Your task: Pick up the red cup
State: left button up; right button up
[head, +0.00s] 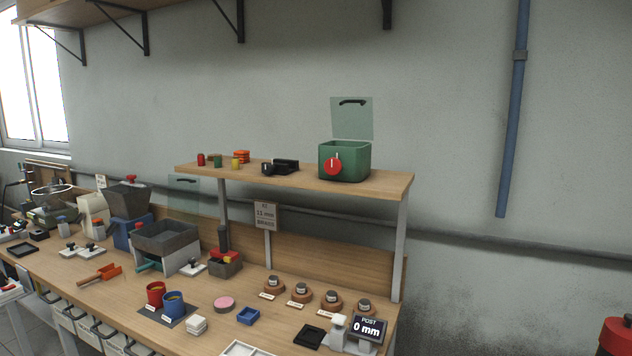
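The red cup (155,293) stands upright on the wooden workbench, toward its front and left of centre. It sits on a dark mat (180,316) close beside a blue cup (174,305), which is to its right and slightly nearer. A small white label shows on the front of the red cup, and something yellowish is visible inside the blue one. Neither of my grippers shows in the head view.
The workbench (112,300) is crowded. A raised shelf (300,184) spans the back.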

aim_at(156, 295)
jog(key=i+j+z, duration=0.15)
jog(key=j+z, duration=0.25)
jog(key=j, duration=0.7)
jog(key=j+z, duration=0.4)
jog(key=j, duration=0.75)
